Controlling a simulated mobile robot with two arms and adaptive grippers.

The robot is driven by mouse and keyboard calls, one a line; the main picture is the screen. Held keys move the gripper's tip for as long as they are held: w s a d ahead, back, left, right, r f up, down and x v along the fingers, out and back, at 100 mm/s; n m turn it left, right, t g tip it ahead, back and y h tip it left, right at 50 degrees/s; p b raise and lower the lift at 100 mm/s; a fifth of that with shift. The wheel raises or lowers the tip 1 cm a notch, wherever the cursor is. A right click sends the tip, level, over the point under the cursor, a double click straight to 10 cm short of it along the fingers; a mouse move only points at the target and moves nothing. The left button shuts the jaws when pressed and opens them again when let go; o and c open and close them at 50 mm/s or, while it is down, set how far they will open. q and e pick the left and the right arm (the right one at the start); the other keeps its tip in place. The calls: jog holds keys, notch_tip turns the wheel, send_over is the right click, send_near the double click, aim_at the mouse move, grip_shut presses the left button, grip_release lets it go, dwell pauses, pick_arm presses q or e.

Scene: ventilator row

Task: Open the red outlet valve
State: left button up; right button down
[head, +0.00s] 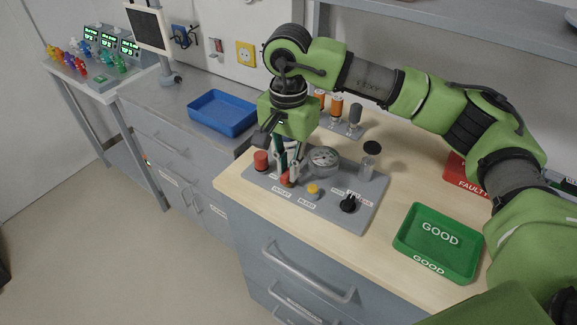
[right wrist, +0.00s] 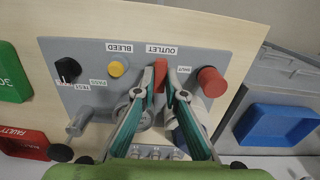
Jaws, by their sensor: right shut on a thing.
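The red outlet valve (right wrist: 160,75) is a small red handle on a grey panel (right wrist: 90,50), beside the OUTLET label in the right wrist view. In the head view, the valve (head: 286,181) shows partly below the fingers near the panel's front edge. My right gripper (right wrist: 162,84) is shut on the valve handle, with one teal finger on each side of it. In the head view, my right gripper (head: 288,172) points down at the panel and hides part of the valve. My left gripper is not in view.
The panel also bears a red round knob (head: 261,160), a yellow BLEED button (head: 313,190), a black selector knob (head: 348,204) and a gauge (head: 323,160). A green GOOD tray (head: 407,232) is at right, a red FAULTY tray (head: 453,170) behind it, a blue tray (head: 222,112) at left.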

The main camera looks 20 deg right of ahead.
jog(key=c, duration=2.1)
grip_release()
notch_tip(320, 180, up, 12)
jog(key=shift+a+r, duration=0.1)
